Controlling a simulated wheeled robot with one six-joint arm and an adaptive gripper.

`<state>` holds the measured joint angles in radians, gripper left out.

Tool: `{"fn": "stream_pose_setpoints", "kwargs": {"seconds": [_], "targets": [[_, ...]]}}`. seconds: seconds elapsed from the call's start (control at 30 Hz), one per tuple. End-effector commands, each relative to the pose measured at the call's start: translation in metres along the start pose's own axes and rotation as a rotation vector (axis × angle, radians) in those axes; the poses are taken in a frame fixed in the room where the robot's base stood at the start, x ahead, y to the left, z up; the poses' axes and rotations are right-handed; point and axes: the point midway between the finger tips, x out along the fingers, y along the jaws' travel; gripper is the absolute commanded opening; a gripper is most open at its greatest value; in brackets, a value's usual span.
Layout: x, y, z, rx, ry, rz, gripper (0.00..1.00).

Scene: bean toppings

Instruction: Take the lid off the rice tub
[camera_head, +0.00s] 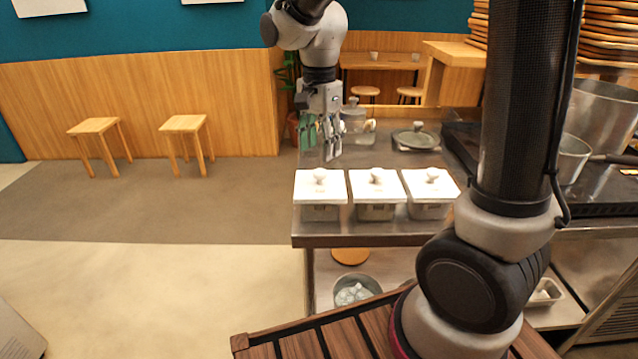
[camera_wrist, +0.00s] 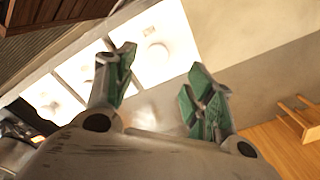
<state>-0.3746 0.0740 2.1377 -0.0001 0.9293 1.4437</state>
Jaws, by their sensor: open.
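Three tubs stand in a row near the front edge of the steel counter. The left tub (camera_head: 320,213), middle tub (camera_head: 376,212) and right tub (camera_head: 428,211) each wear a white lid with a round knob: left lid (camera_head: 306,188), middle lid (camera_head: 376,190), right lid (camera_head: 430,188). Their labels are too small to read, so I cannot tell which holds rice. My gripper (camera_head: 320,146) is open and empty, pointing down above and behind the left tub. In the wrist view my gripper's green-padded fingers (camera_wrist: 160,72) are spread, with the left lid (camera_wrist: 175,35) beyond them.
A glass jar (camera_head: 354,116) and a dark round lidded dish (camera_head: 416,138) stand farther back on the counter (camera_head: 302,226). A burner with metal pots (camera_head: 600,115) is at the right. A bowl (camera_head: 358,290) sits on the lower shelf. Open floor lies left, with two stools.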

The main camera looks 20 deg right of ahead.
Motion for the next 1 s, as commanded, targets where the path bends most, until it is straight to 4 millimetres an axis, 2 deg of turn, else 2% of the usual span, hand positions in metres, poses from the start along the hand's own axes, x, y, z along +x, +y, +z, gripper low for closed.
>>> {"fn": "stream_pose_setpoints", "kwargs": {"seconds": [0.27,0.6,0.87,0.9,1.0], "targets": [[0.026,0.001,0.000,0.033,0.000,0.004,0.54],[0.074,0.004,0.002,0.031,0.000,0.003,0.54],[0.079,0.004,0.002,0.031,0.000,0.001,0.54],[0.078,0.004,0.002,0.031,0.000,0.001,0.52],[0.078,0.004,0.002,0.031,0.000,0.001,0.34]]}}
